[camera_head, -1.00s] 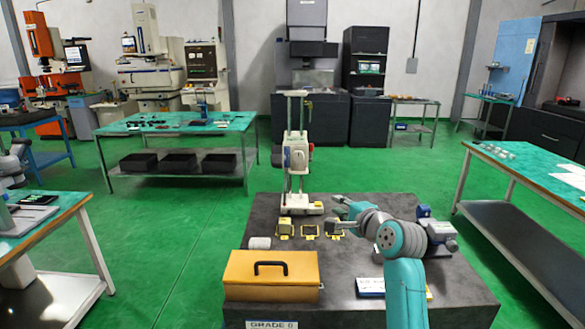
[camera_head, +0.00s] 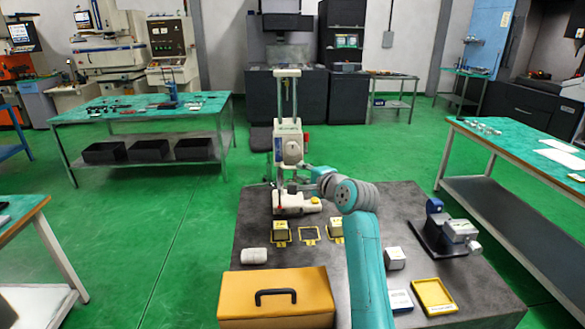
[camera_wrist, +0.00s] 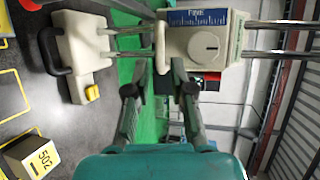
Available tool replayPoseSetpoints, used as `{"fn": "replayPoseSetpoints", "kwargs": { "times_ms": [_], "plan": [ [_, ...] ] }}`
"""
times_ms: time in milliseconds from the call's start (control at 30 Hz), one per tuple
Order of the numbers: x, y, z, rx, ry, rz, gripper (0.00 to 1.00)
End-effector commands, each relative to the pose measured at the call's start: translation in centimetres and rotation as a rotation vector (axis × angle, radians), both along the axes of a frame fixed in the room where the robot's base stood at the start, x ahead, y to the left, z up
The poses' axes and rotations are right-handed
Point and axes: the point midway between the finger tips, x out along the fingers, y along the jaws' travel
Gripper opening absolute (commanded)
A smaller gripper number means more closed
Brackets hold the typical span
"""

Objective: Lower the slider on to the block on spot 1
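The slider (camera_head: 290,147) is a pale box on twin upright rods, well above the pale base (camera_head: 297,203) of its stand. In the wrist view the slider (camera_wrist: 205,45) shows a dial and blue scale label, beside the base (camera_wrist: 80,55). A block (camera_head: 280,231) sits on the left yellow-framed spot, another block (camera_head: 336,226) on the right one. The middle spot (camera_head: 309,235) is empty. Spot numbers are unreadable.
An orange case (camera_head: 276,297) stands at the dark table's front, with a white roll (camera_head: 254,256) behind it. A vise-like device (camera_head: 448,232), a pale block (camera_head: 395,258) and a yellow tray (camera_head: 435,297) lie right of my arm.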

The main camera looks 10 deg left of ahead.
Motion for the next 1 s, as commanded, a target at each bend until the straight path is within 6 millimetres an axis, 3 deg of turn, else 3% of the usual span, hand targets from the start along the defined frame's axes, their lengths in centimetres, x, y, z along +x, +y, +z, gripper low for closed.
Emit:
{"fn": "replayPoseSetpoints", "kwargs": {
  "times_ms": [400, 867, 967, 1000],
  "plan": [
    [4.3, 3.4, -1.2, 0.000, 0.001, 0.000, 0.23],
    [5.0, 4.0, -1.4, 0.000, 0.000, -0.001, 0.23],
    [4.9, 4.0, -1.4, 0.000, 0.000, -0.001, 0.03],
    [4.9, 4.0, -1.4, 0.000, 0.000, -0.001, 0.00]
  ]
}}
